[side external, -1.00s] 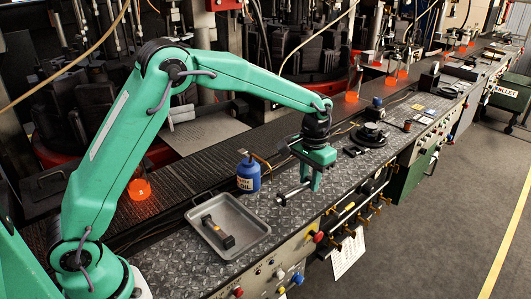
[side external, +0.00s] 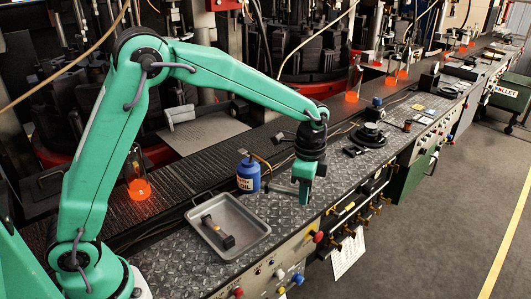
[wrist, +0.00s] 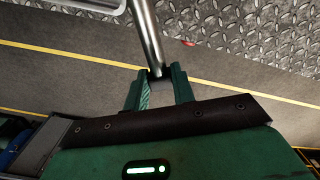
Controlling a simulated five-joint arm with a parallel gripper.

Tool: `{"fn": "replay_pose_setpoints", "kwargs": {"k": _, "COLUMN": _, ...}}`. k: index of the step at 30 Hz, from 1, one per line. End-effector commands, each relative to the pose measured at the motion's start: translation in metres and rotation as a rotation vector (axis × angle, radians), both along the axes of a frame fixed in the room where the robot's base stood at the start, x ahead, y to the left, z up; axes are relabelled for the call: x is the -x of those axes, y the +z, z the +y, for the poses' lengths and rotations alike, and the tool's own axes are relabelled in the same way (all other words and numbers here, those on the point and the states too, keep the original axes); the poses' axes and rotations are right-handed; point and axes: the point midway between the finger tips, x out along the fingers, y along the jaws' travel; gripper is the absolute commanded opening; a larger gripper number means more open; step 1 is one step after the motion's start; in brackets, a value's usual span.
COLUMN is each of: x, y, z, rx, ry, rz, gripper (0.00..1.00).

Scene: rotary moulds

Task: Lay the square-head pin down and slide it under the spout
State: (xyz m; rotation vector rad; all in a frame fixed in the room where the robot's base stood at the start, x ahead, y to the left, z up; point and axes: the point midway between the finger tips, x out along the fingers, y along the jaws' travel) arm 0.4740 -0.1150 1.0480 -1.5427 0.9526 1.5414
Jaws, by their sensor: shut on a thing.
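My gripper (side external: 305,190) points down above the tread-plate bench top, right of the tray. In the wrist view its green fingers (wrist: 157,75) are shut on the shiny metal shank of the square-head pin (wrist: 148,35).
A metal tray (side external: 200,246) holding a dark tool (side external: 218,232) lies left of my gripper. A round black fixture (side external: 369,134) stands on the bench to the right. Coloured knobs (side external: 318,237) line the bench front. Some bare tread plate lies around my gripper.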

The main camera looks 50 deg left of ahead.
Motion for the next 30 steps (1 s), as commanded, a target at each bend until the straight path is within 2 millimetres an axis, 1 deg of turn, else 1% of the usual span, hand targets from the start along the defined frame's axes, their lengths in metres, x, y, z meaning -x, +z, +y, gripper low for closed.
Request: {"fn": "replay_pose_setpoints", "kwargs": {"k": 30, "x": 0.06, "y": 0.001, "z": -0.023, "rx": -0.002, "ry": -1.188, "rz": -0.002, "gripper": 0.0}}
